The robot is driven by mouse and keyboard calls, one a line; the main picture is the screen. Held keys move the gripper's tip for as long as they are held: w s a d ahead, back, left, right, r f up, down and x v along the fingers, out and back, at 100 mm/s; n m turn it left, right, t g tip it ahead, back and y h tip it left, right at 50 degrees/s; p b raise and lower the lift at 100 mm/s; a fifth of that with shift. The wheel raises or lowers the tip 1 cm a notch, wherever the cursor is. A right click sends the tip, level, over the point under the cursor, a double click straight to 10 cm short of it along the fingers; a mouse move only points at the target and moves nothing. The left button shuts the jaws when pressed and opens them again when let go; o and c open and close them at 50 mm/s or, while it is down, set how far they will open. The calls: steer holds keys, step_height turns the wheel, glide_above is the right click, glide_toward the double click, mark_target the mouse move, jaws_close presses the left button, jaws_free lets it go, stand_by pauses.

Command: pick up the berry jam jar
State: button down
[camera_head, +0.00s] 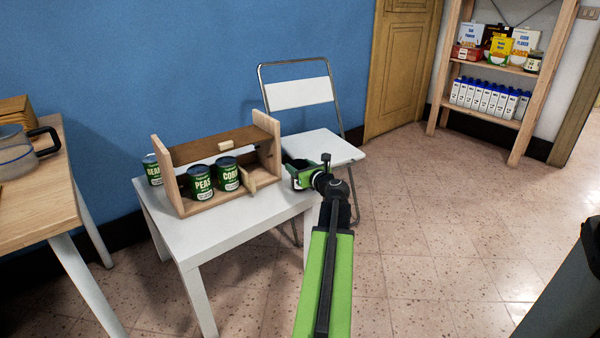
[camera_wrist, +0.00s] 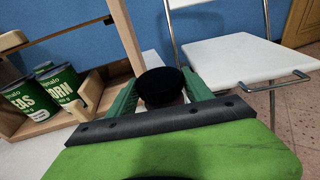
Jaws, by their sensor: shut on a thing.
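My gripper (camera_head: 300,174) is at the right end of the white table, just right of the wooden crate. In the wrist view my gripper (camera_wrist: 165,88) has its green fingers shut on a jar with a round black lid (camera_wrist: 160,80). The jar stands upright between the fingers. Its label is hidden, so I cannot read whether it says berry jam. I cannot tell whether its base touches the table.
A wooden crate (camera_head: 222,198) on the white table (camera_head: 240,232) holds green peas (camera_head: 200,184) and corn (camera_head: 227,175) cans. A beans can (camera_head: 152,170) stands at its left. A folding chair (camera_head: 318,147) is behind. Shelves (camera_head: 487,116) hold boxes, bottles and another jar (camera_head: 533,63).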

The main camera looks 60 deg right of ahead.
steer(key=r+p, duration=0.5)
steer(key=shift+s+r, duration=0.1)
steer(key=shift+s, duration=0.15)
steer(key=s+d+r+p, duration=0.1)
steer(key=s+r+p, duration=0.4)
steer(key=s, duration=0.6)
steer(key=shift+r+p, duration=0.4)
